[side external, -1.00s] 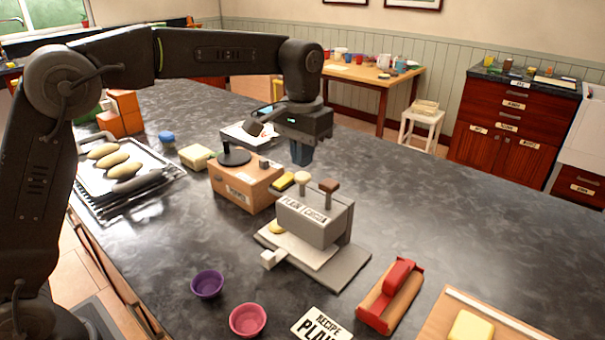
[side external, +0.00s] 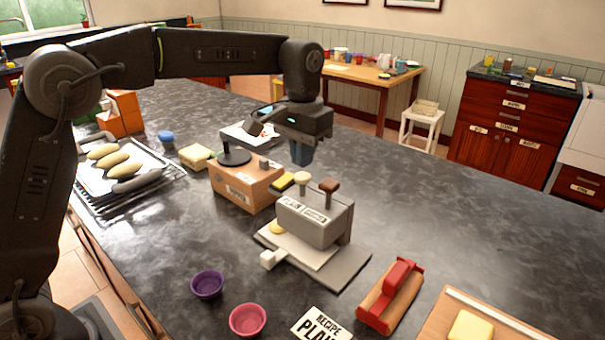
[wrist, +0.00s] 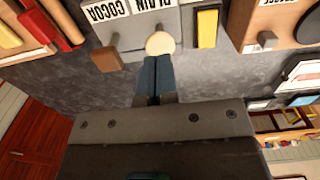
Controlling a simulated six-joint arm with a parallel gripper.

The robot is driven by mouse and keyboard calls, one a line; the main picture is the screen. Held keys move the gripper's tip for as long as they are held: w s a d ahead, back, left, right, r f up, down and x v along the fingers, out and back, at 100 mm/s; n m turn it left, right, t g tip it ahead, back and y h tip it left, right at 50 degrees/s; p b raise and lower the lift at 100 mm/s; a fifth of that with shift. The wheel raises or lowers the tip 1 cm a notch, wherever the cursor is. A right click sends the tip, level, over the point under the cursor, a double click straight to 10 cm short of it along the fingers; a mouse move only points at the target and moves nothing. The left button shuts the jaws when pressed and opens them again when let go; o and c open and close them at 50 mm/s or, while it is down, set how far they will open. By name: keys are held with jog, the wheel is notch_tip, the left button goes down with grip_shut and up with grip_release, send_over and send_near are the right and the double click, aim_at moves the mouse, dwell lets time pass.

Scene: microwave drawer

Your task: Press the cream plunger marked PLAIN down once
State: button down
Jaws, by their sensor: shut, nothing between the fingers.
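The grey dispenser (side external: 308,224) stands on the dark counter with two plungers on top. The cream plunger (side external: 302,178) is on the left, above the PLAIN label, and is raised. The brown plunger (side external: 328,186) is on the right, above the COCOA label, also raised. My gripper (side external: 301,158) is shut and empty, pointing down, above and behind the dispenser in the side view. In the wrist view the fingertips (wrist: 157,60) appear just below the cream plunger's round top (wrist: 160,43); the brown plunger (wrist: 106,60) is to their left. I cannot tell contact there; the side view shows a gap.
A wooden box (side external: 243,184) with a black disc stands left of the dispenser, and a yellow block (side external: 282,182) lies between them. Purple (side external: 207,284) and pink (side external: 248,320) bowls sit in front. A red-handled tool (side external: 391,296) lies at right. The counter's right rear is clear.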

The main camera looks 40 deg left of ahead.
aim_at(302, 175)
jog(key=shift+f, duration=0.1)
dwell(0.3)
jog(key=shift+f, duration=2.15)
jog(key=shift+r, duration=4.1)
jog(key=shift+r, duration=0.1)
